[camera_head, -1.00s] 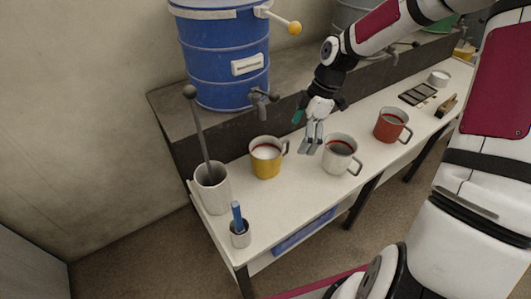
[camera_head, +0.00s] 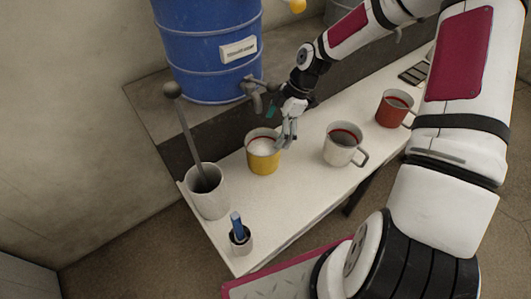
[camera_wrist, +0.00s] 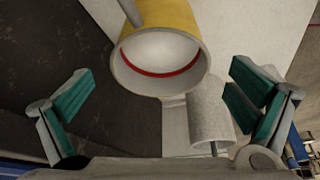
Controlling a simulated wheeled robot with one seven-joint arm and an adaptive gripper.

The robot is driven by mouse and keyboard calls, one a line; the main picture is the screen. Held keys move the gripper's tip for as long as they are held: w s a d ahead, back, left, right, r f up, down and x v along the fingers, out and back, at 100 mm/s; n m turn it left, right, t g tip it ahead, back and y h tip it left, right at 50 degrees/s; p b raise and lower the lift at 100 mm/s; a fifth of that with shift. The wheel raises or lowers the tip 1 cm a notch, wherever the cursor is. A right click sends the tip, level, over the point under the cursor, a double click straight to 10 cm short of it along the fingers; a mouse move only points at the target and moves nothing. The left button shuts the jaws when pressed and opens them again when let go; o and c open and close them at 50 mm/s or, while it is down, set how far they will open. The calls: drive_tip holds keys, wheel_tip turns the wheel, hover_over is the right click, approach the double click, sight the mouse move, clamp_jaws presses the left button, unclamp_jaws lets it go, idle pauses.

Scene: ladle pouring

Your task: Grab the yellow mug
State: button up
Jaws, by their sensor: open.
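The yellow mug (camera_head: 263,158) stands upright on the white bench with a white inside and a red line below its rim. It also shows in the wrist view (camera_wrist: 158,25), ahead of my gripper and between the lines of its two fingers. My gripper (camera_head: 287,130) is at the mug's right side in the head view, where the mug's handle is hidden behind it. In the wrist view the green-padded fingers (camera_wrist: 166,105) are spread wide with nothing between them gripped. A grey handle shows at the mug's upper left there.
A white mug (camera_head: 343,147) and a red mug (camera_head: 393,109) stand to the right on the bench (camera_head: 300,195). A tall white container (camera_head: 208,198) with a ladle and a small cup (camera_head: 240,242) stand left. A blue barrel (camera_head: 205,55) with a tap is behind.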

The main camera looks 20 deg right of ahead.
sight(266, 142)
drive_tip(key=x, duration=0.4)
drive_tip(key=b+x, duration=0.1)
drive_tip(key=x, duration=0.1)
drive_tip(key=shift+s+a+r, duration=0.1)
drive_tip(key=shift+a+r, duration=0.05)
drive_tip(key=shift+a, duration=0.1)
drive_tip(key=shift+c, duration=0.2)
drive_tip(key=c, duration=1.7)
drive_tip(key=shift+o, duration=0.2)
drive_tip(key=shift+r, duration=0.1)
